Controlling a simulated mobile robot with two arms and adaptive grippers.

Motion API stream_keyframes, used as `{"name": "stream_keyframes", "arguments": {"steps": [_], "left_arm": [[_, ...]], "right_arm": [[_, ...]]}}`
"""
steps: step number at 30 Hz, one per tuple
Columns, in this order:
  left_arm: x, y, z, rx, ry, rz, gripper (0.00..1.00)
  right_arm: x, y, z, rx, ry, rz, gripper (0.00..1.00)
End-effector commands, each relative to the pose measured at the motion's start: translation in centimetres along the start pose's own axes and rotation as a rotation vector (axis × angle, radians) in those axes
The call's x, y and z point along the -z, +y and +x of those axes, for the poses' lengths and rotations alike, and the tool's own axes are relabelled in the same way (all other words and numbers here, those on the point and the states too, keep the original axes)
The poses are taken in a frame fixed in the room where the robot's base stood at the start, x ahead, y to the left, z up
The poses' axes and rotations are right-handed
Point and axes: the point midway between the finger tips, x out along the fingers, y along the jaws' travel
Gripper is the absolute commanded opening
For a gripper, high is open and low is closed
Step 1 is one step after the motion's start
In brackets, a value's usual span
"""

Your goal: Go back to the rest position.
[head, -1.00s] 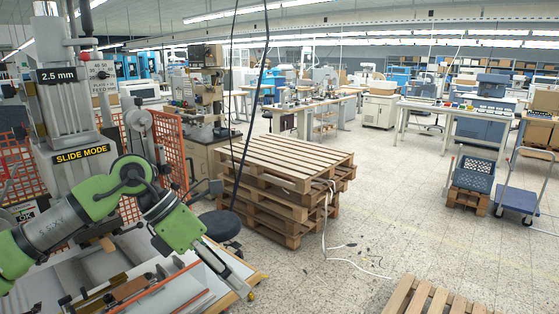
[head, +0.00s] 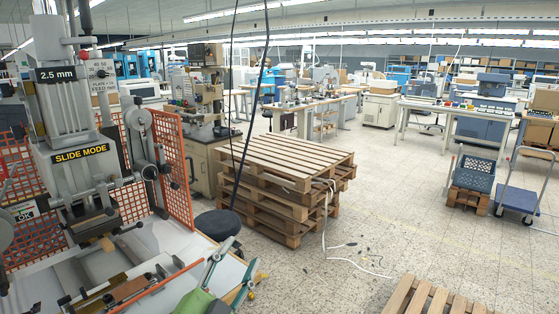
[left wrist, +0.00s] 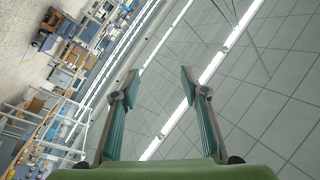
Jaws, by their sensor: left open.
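My left gripper (head: 237,254) shows at the bottom of the head view, its green body cut off by the lower edge. Its two fingers point up and stand apart with nothing between them. In the left wrist view the open fingers (left wrist: 160,75) point toward the ceiling, tilted in the picture, with only background between them. My right gripper is in neither view. The grey stamping machine (head: 80,120) with the "SLIDE MODE" label stands at the left, apart from my gripper.
The machine's work table (head: 175,245) lies beside my gripper, with an orange mesh guard (head: 174,165) behind it. A black round stool (head: 217,224) and a pallet stack (head: 285,185) stand beyond. Another pallet (head: 435,298) lies at the lower right. The floor between is mostly open.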

Motion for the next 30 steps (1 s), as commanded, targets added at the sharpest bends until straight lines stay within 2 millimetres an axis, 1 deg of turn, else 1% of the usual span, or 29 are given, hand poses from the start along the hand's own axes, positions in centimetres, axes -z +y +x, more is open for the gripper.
{"name": "stream_keyframes", "arguments": {"steps": [1,2,3,5,6,8,9,10,11,12,14,15,17,18,20,21,23,24,26,30], "left_arm": [[-3.5,1.2,-1.9,-0.022,-0.131,-0.083,0.41],[-5.5,1.8,-3.0,-0.035,-0.207,-0.126,0.41],[-7.9,2.7,-4.6,-0.052,-0.301,-0.180,0.41],[-11.2,4.3,-7.5,-0.083,-0.443,-0.253,0.41],[-13.1,5.4,-9.6,-0.105,-0.534,-0.300,0.41],[-15.7,7.1,-13.0,-0.140,-0.667,-0.365,0.41],[-17.0,8.3,-15.4,-0.165,-0.752,-0.405,0.41],[-17.9,9.1,-17.2,-0.182,-0.813,-0.432,0.41],[-18.6,9.8,-18.9,-0.200,-0.868,-0.458,0.41],[-19.4,10.8,-21.1,-0.222,-0.939,-0.487,0.41],[-20.2,11.9,-24.2,-0.253,-1.033,-0.527,0.41],[-20.5,12.7,-26.2,-0.274,-1.089,-0.551,0.41],[-20.9,13.6,-28.9,-0.302,-1.168,-0.581,0.41],[-20.9,14.2,-30.6,-0.321,-1.217,-0.600,0.41],[-20.9,14.9,-33.1,-0.347,-1.285,-0.627,0.41],[-20.9,15.3,-34.7,-0.364,-1.329,-0.642,0.41],[-20.6,15.9,-37.0,-0.390,-1.392,-0.665,0.41],[-21.0,16.6,-37.9,-0.402,-1.419,-0.673,0.41],[-22.8,18.0,-37.4,-0.403,-1.418,-0.667,0.41],[-26.1,21.0,-37.4,-0.411,-1.428,-0.664,0.41]], "right_arm": [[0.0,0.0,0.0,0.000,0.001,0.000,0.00],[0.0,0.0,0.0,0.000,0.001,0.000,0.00],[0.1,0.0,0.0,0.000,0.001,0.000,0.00],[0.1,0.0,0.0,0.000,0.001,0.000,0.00],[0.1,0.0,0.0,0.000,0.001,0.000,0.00],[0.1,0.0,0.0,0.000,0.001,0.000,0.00],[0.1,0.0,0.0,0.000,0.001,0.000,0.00],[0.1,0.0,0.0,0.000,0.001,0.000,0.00],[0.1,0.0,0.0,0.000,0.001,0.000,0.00],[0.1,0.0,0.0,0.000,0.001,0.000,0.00],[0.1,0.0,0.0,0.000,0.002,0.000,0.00],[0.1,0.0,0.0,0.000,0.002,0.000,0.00],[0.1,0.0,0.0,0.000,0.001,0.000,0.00],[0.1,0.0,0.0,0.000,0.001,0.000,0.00],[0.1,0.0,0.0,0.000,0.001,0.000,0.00],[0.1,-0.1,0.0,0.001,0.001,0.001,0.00],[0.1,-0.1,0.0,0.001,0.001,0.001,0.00],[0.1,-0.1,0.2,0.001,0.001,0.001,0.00],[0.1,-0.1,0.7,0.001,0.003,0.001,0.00],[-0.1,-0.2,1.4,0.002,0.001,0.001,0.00]]}}
